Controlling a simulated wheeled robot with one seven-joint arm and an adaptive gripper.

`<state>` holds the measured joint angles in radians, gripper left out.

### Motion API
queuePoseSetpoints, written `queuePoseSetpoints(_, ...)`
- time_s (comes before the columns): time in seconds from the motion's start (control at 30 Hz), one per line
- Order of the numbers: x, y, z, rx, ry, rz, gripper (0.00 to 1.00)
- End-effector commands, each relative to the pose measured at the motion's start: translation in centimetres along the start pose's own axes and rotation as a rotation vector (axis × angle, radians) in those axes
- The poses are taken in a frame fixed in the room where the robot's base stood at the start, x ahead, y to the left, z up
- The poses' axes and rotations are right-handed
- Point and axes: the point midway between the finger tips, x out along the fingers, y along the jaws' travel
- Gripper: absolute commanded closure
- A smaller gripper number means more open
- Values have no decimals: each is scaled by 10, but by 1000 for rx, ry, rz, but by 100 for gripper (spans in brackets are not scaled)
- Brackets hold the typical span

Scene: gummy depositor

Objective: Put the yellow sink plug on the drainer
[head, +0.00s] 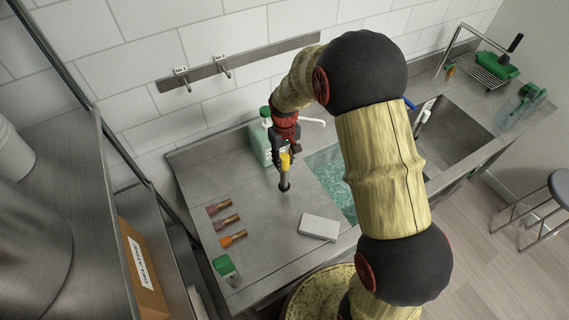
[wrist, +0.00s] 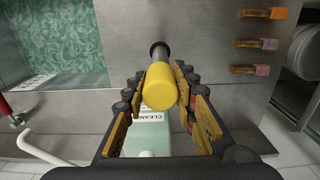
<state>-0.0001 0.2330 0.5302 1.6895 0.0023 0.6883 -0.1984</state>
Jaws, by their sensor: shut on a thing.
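My gripper (head: 285,155) is shut on the yellow sink plug (head: 285,161), a yellow cylinder with a dark lower end. It holds the plug roughly upright above the steel worktop, left of the water-filled basin. In the wrist view the plug (wrist: 159,88) sits between the two rows of finger pads of my gripper (wrist: 160,92), its dark end pointing away. The wire rack that looks like the drainer (head: 490,69) stands at the back right, beyond the second basin, with a green dark-handled item (head: 500,66) on it.
A green-capped bottle (head: 262,142) stands behind my gripper. Three small orange-and-brown pieces (head: 226,223), a green-topped block (head: 225,266) and a pale grey block (head: 319,227) lie on the worktop. A basin of greenish water (head: 332,180) and an emptier basin (head: 450,135) lie rightward.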

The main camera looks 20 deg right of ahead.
Motion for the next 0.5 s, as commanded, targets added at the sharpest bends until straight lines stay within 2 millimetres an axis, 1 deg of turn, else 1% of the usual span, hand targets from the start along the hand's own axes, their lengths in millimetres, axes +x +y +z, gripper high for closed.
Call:
queuePoseSetpoints(0.1, 16, 0, 1, 0, -3, 0, 100)
queuePoseSetpoints(0.17, 20, 0, 1, 0, -1, 0, 100)
queuePoseSetpoints(0.5, 25, 0, 0, 0, 0, 0, 100)
